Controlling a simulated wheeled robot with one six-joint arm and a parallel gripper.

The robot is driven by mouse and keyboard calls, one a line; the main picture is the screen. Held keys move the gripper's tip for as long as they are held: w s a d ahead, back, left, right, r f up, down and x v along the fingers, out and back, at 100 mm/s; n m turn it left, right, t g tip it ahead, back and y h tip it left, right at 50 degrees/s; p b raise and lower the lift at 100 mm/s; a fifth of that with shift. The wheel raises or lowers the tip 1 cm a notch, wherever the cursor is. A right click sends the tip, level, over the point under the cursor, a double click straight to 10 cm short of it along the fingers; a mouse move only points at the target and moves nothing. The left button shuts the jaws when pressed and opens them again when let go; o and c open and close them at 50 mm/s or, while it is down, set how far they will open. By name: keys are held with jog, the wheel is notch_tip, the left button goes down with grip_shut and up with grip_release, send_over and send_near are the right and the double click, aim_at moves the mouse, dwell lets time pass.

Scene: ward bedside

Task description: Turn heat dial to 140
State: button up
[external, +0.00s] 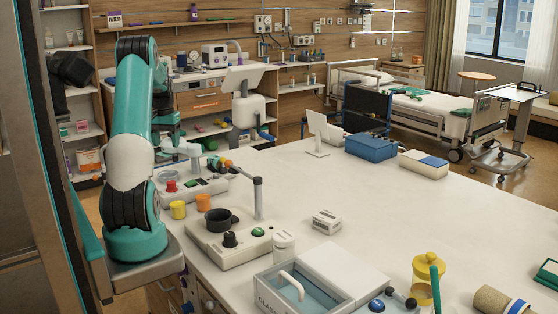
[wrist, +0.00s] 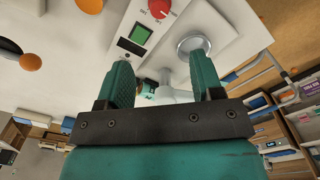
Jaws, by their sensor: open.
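A white device (wrist: 215,20) with a red dial (wrist: 159,8), a small green-lit panel (wrist: 139,34) and a round metal plate (wrist: 193,45) is at the top of the wrist view. The red dial has a pale pointer mark; its scale is too small to read. In the external view this looks like the device with the red knob (external: 171,186) at the table's back left. My gripper (wrist: 160,68) is open, with two teal fingers apart. The dial lies beyond the fingertips, not between them. A whitish object shows between the fingers; I cannot tell what it is.
A second device with a black knob (external: 230,239), green button and upright post stands nearer.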

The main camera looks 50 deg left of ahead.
aim_at(171, 181)
notch_tip(171, 181, down, 16)
jog(key=shift+r+p, duration=0.25)
jog(key=shift+p, duration=0.7)
jog(key=shift+c, duration=0.3)
jog(key=c, duration=0.9)
jog(key=shift+o, duration=0.2)
jog(key=shift+m, duration=0.3)
jog(key=m, duration=0.5)
jog(key=shift+m, duration=0.3)
jog(key=m, duration=0.5)
jog(key=shift+m, duration=0.4)
